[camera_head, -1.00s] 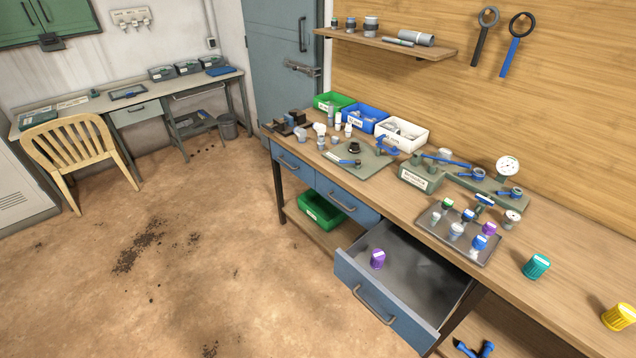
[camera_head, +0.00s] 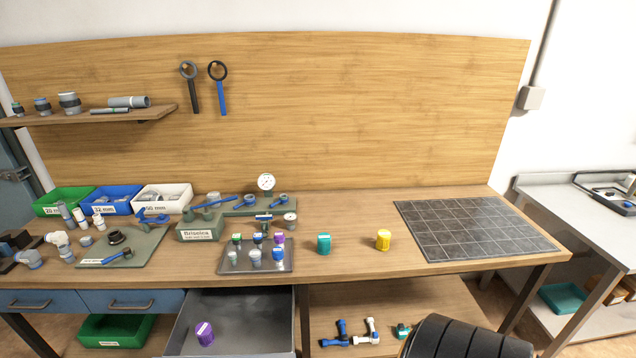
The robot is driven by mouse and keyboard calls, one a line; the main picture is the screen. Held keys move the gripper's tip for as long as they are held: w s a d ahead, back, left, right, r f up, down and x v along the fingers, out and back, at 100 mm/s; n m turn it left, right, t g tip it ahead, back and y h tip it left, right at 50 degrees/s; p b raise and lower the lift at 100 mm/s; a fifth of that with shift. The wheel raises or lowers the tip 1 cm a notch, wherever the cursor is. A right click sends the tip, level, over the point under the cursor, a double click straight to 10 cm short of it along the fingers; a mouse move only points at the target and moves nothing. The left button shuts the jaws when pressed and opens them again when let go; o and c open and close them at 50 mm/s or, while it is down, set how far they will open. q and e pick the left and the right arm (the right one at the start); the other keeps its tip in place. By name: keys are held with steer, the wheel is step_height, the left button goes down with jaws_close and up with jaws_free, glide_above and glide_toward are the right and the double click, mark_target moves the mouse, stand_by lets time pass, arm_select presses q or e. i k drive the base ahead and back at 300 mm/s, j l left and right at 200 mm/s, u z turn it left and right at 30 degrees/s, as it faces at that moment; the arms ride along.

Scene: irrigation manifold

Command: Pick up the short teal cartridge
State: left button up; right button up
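The teal cartridge (camera_head: 323,244) stands upright on the wooden bench top, to the right of a grey metal tray (camera_head: 228,267). A yellow cartridge (camera_head: 383,240) stands apart from it on its right. No other teal cartridge shows on the bench top, so I cannot compare its length with another teal one. Neither of my grippers is in view, and nothing is touching the teal cartridge.
The tray holds several small capped cartridges. An open drawer (camera_head: 240,320) below it holds a purple cartridge (camera_head: 205,333). A dark gridded mat (camera_head: 470,228) lies empty at the bench's right. The bench around the teal cartridge is clear. Valve fittings lie on the lower shelf (camera_head: 430,295).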

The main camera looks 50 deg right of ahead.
mark_target(324, 238)
steer(key=z, duration=1.65)
steer(key=l, duration=0.1)
steer(key=i+u, duration=0.05)
